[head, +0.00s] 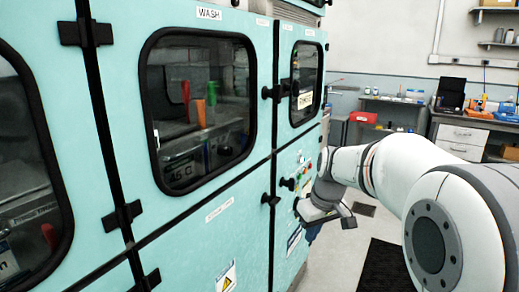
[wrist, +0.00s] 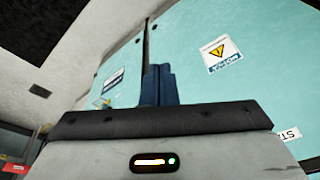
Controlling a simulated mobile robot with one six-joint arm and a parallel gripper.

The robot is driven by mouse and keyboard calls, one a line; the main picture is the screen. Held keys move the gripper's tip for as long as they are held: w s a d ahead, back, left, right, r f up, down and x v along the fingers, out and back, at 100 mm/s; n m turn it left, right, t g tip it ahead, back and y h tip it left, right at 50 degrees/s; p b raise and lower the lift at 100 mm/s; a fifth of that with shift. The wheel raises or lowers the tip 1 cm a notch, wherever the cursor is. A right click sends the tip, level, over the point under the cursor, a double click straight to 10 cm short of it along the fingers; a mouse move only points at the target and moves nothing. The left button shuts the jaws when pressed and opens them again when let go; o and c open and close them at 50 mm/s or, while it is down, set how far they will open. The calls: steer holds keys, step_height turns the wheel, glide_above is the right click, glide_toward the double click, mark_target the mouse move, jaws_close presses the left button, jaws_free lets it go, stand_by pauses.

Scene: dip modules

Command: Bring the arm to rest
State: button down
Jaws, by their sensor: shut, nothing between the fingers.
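My gripper (head: 313,231) is at the end of my white arm, low beside the teal cabinet (head: 120,185) in the head view. Its blue fingers point down and are partly hidden behind the wrist. In the wrist view my gripper (wrist: 158,68) shows two dark blue fingers pressed together, with nothing between them. The teal cabinet panels (wrist: 195,85) fill the space beyond the fingertips. I cannot tell the exact gap between the fingers and the panels.
The cabinet has a window under a WASH label (head: 209,13) and black latches. A control panel with buttons (head: 303,172) is close to my wrist. A dark floor mat (head: 385,268) lies at right. Benches with a white drawer unit (head: 462,140) stand behind.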

steer(key=s+d+r+m+h+p, duration=0.1)
steer(key=s+m+p, duration=0.4)
steer(key=s, duration=1.7)
steer(key=shift+s+d+r+h, duration=0.3)
steer(key=shift+d+r, duration=0.15)
steer(key=shift+r, duration=0.15)
steer(key=c, duration=2.1)
jaws_free()
